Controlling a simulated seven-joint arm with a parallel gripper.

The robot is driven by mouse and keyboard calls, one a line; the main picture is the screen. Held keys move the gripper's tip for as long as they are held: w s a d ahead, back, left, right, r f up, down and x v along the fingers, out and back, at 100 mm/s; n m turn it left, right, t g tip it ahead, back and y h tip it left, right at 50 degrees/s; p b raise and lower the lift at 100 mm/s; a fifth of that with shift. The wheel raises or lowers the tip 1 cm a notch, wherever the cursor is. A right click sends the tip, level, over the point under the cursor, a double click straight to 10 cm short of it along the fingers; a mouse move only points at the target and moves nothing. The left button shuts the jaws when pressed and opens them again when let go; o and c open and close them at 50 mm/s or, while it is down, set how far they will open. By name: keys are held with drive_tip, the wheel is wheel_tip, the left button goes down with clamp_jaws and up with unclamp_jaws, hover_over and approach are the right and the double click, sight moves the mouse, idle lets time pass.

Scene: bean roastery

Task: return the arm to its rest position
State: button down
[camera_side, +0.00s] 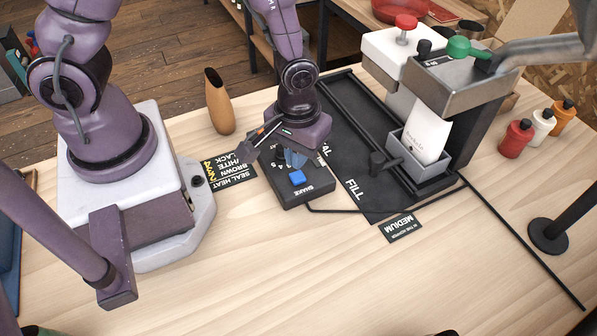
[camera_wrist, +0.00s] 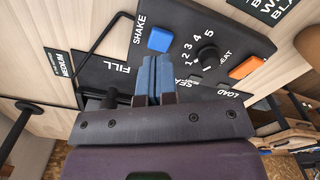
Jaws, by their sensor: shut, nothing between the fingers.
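My gripper (camera_side: 294,158) points down over the black control panel (camera_side: 318,188) in the side view. Its blue fingers are together with nothing between them. In the wrist view my gripper (camera_wrist: 152,78) shows its fingertips beside the panel's printed face. The blue button (camera_wrist: 161,39) by the word SHAKE, a black knob (camera_wrist: 208,57) with numbers and an orange button (camera_wrist: 248,67) are in view there. The blue button (camera_side: 297,177) stands clear of the fingers in the side view. Whether the fingertips touch the panel, I cannot tell.
A hopper (camera_side: 447,85) with a green knob stands at right, above a white bag (camera_side: 430,138) in a grey holder (camera_side: 405,158). Small bottles (camera_side: 516,138) stand far right.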

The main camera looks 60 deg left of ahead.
drive_tip(key=shift+r, duration=1)
drive_tip(key=shift+s+m, duration=0.25)
drive_tip(key=shift+m, duration=0.15)
drive_tip(key=s+a+r+m+t, duration=0.1)
drive_tip(key=s+a+r+t, duration=0.1)
drive_tip(key=r, duration=0.6)
drive_tip(key=s+a+r+m+t, duration=0.1)
drive_tip(key=s+a+r+m, duration=0.1)
drive_tip(key=r, duration=0.6)
drive_tip(key=s+a+r+m+t, duration=0.2)
drive_tip(key=a+r, duration=0.1)
drive_tip(key=r, duration=0.6)
drive_tip(key=shift+s+t, duration=0.3)
drive_tip(key=shift+s, duration=0.05)
